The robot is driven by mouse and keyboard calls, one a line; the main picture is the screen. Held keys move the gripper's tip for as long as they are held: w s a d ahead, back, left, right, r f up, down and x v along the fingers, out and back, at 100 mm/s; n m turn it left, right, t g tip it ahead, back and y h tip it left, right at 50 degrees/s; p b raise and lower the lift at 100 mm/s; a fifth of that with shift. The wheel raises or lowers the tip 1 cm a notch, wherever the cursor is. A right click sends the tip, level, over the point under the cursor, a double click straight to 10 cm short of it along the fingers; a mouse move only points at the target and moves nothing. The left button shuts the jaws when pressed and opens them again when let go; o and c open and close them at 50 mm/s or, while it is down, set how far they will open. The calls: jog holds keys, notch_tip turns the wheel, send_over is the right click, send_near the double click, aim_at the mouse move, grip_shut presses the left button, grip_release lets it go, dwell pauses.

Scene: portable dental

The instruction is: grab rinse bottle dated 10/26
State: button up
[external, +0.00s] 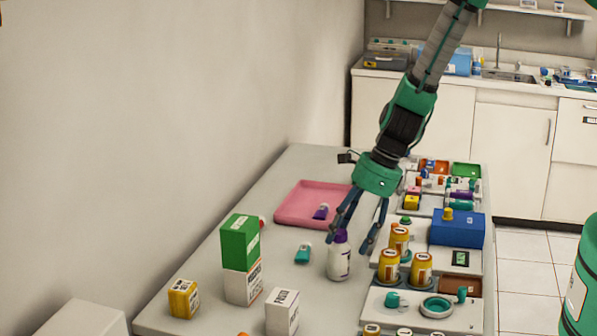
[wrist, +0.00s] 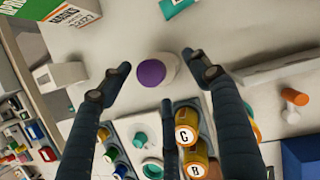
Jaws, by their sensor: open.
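A white bottle with a purple cap (external: 339,264) stands upright on the grey table. A label shows on its side, but I cannot read a date on it. My gripper (external: 352,244) is open and points down over this bottle, with its fingers near the cap. In the wrist view the purple cap (wrist: 152,73) lies between my spread fingertips (wrist: 157,76), with a gap on each side. I cannot tell how far down the bottle the fingers reach.
Orange jars (external: 389,265) stand in a holder close to the bottle's right. A small teal container (external: 303,254) lies to its left. A pink tray (external: 290,203) is behind it. Green (external: 240,240), white (external: 282,312) and yellow (external: 183,298) boxes stand at the front left.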

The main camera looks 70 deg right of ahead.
aim_at(339, 251)
jog(key=shift+b+x, duration=1.15)
jog(key=shift+x, duration=1.45)
jog(key=c, duration=1.2)
jog(key=shift+r, duration=0.15)
jog(key=shift+c, duration=0.2)
jog(key=shift+r+p, duration=2.8)
jog(key=shift+r, duration=2.15)
